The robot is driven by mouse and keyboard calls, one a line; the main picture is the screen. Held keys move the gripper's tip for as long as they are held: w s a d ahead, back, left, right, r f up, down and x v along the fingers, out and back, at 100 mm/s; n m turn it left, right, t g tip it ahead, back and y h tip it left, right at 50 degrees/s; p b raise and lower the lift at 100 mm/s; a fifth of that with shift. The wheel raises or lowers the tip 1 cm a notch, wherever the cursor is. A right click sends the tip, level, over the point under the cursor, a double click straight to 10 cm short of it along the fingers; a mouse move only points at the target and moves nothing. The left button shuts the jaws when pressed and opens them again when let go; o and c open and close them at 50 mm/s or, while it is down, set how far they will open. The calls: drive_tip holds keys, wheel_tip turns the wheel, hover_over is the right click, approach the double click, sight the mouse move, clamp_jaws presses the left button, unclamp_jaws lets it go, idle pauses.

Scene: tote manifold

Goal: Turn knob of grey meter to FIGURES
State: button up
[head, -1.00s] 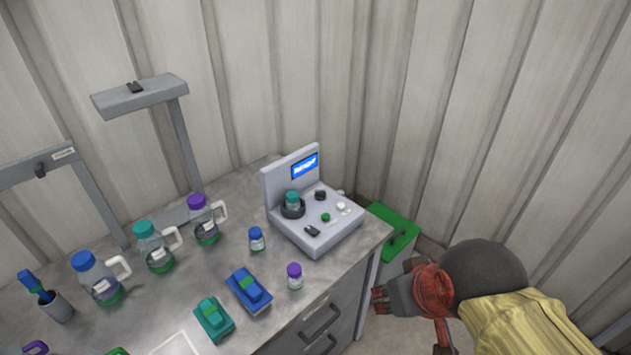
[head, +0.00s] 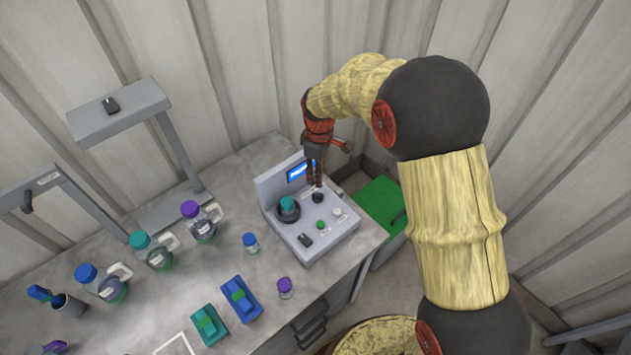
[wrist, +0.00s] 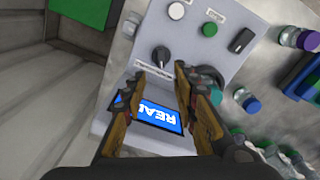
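The grey meter (head: 285,241) stands at the bench's back right corner. Its blue display (wrist: 160,113) shows white letters starting "REA", partly hidden by my gripper. A round black knob (head: 318,197) sits on its sloped face near the display. In the wrist view the knob (wrist: 160,57) lies just beyond my fingertips, with a pale pointer mark; the label beside it is too small to read. My gripper (wrist: 161,73) is open and empty, its fingers pointing down above the meter, one on each side of the knob's line. In the head view my gripper (head: 315,184) is directly over the knob area.
The meter also bears a teal-capped vial (head: 288,204) in a black ring, a green button (head: 320,225), a white button (head: 337,212) and a black switch (head: 305,240). Bottles and blue and teal blocks stand to the left. A green-lidded bin (head: 380,205) stands right.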

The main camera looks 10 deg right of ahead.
sight(315, 193)
drive_tip(key=shift+w+a+f+n, duration=0.1)
drive_tip(key=shift+a+f+n, duration=0.1)
drive_tip(key=shift+f, duration=0.25)
drive_tip(key=shift+w+a+f+n, duration=0.1)
drive_tip(key=shift+a+f, duration=0.05)
drive_tip(key=shift+f, duration=0.25)
wheel_tip(315, 193, down, 8)
drive_tip(key=shift+r, duration=0.15)
drive_tip(key=shift+c, duration=0.5)
clamp_jaws()
